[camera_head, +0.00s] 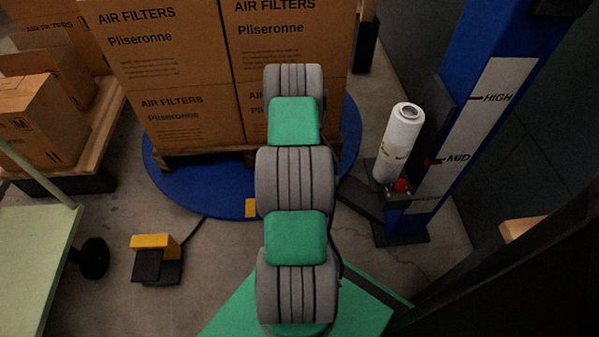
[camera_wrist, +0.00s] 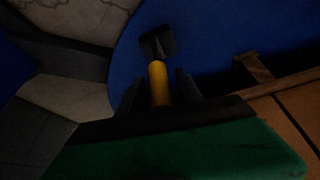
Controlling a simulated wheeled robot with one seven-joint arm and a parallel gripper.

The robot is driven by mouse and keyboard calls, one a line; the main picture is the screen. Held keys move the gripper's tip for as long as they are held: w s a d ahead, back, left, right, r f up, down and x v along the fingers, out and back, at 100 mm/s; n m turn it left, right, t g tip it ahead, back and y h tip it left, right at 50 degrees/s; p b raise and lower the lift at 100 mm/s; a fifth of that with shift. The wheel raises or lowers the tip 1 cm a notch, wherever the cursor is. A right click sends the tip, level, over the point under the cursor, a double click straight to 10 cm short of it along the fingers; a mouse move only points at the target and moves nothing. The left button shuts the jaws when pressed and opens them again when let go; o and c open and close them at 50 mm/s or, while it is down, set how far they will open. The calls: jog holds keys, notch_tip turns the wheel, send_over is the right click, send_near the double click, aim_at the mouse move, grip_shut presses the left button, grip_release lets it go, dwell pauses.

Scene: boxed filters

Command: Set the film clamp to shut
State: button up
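In the wrist view a yellow bar (camera_wrist: 159,84) with a black plate-like end (camera_wrist: 158,42) stands out against the blue turntable; it looks like the film clamp's lever. My gripper (camera_wrist: 160,88) has one dark finger on each side of the yellow bar. Gaps show between the fingers and the bar, so the gripper looks open. I cannot tell how deep the bar lies between the fingers, nor whether the clamp is open or shut. In the head view my grey and green arm hides the gripper and the clamp.
Boxed air filters (camera_head: 170,60) stand on a pallet on the blue turntable (camera_head: 190,190). A film roll (camera_head: 400,140) is on the blue mast (camera_head: 490,80) at right. A yellow and black pedal (camera_head: 155,258) lies on the floor; a pale green cart (camera_head: 35,240) is at left.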

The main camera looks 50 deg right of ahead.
grip_shut()
dwell(1.2)
